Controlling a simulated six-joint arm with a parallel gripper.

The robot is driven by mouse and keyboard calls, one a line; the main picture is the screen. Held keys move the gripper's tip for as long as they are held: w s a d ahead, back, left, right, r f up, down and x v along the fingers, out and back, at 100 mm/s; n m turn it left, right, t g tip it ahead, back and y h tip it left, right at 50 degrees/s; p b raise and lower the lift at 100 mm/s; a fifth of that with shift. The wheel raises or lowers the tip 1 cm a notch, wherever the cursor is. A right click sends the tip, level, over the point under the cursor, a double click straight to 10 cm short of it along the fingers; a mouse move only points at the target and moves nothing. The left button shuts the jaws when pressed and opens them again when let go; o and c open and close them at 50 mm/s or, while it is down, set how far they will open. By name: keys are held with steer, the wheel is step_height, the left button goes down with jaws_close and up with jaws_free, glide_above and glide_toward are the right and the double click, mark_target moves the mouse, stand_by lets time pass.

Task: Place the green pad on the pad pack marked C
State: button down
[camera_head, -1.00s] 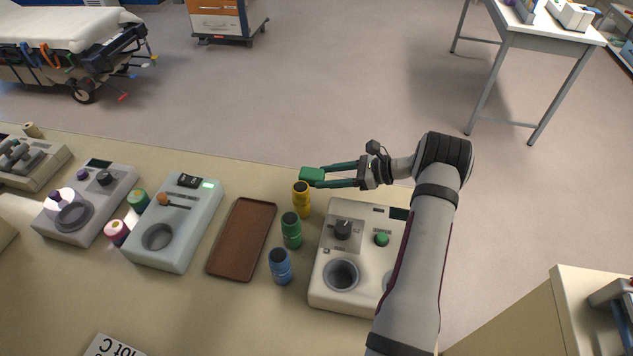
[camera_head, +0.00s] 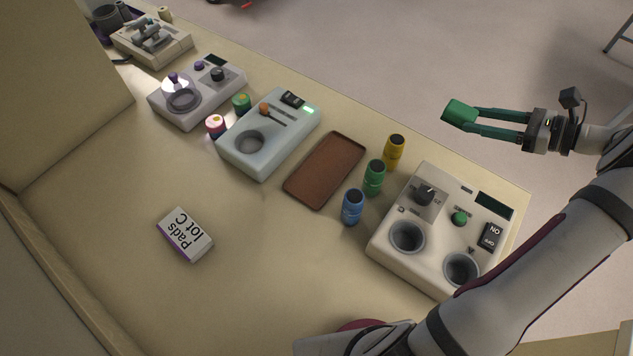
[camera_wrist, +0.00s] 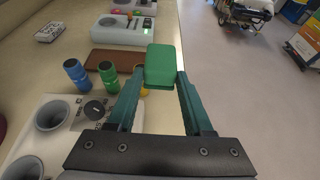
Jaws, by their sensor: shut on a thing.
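The green pad (camera_head: 459,113) is a small green block held between the fingertips of my gripper (camera_head: 470,118), which is shut on it. It also shows in the wrist view (camera_wrist: 160,66) at the finger ends. In the head view my gripper and the pad are in the air at the right, beyond the bench's far edge. The pad pack marked C (camera_head: 185,235) is a white box with dark sides, lettered "Pads lot C", lying on the bench at the lower left. It also shows small at the upper left of the wrist view (camera_wrist: 49,33). My gripper is well apart from it.
Between them stand yellow (camera_head: 394,152), green (camera_head: 373,178) and blue (camera_head: 352,206) cylinders, a brown tray (camera_head: 325,170) and a white two-well device (camera_head: 400,262). A pale green device (camera_head: 262,160) and a grey device (camera_head: 205,100) stand farther left. The bench around the pack is clear.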

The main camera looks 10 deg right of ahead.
steer(key=w+a+n+g+y, duration=0.2)
steer(key=w+a+n, duration=0.15)
steer(key=a, duration=0.65)
steer(key=n+g+y, duration=0.1)
steer(key=n+g, duration=0.9)
steer(key=g, duration=0.3)
glide_above(186, 235)
steer(key=w+d, duration=0.2)
steer(key=d, duration=0.1)
step_height(186, 235, down, 12)
step_height(186, 235, down, 3)
steer(key=shift+w+d+f, duration=0.1)
steer(key=shift+w, duration=0.05)
steer(key=shift+f+t, duration=0.3)
